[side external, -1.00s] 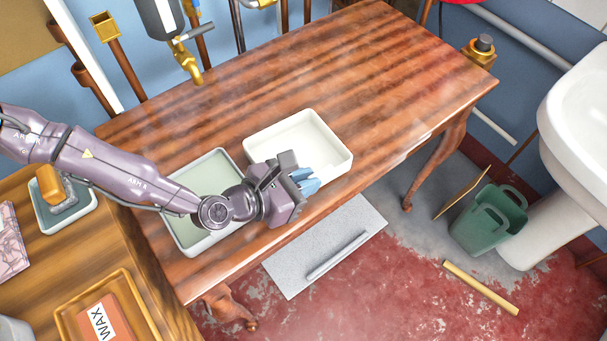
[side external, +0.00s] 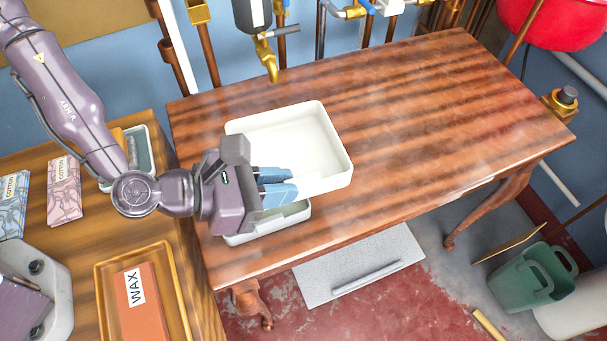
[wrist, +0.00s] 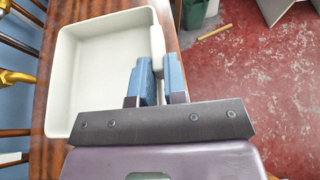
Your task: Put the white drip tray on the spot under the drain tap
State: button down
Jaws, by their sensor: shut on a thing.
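The white drip tray (side external: 290,140) is level and empty in the side view, just in front of the brass drain tap (side external: 268,62). My gripper (side external: 286,185) is shut on the tray's near wall. The wrist view shows one blue finger inside the tray (wrist: 95,70) and one outside. The tray covers most of a second, pale green tray (side external: 268,233) on the table; how high it is above it I cannot tell. No marked spot shows under the tap.
The wooden table (side external: 430,120) is clear to the right. Pipes and the dark tap body (side external: 252,14) stand along the back. A side bench at left holds a wax block (side external: 145,310) and cotton packs (side external: 65,190). A green bucket (side external: 535,280) is on the floor.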

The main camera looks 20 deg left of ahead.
jog(key=shift+s+a+r, duration=0.2)
jog(key=shift+s+a, duration=0.05)
jog(key=shift+a, duration=0.05)
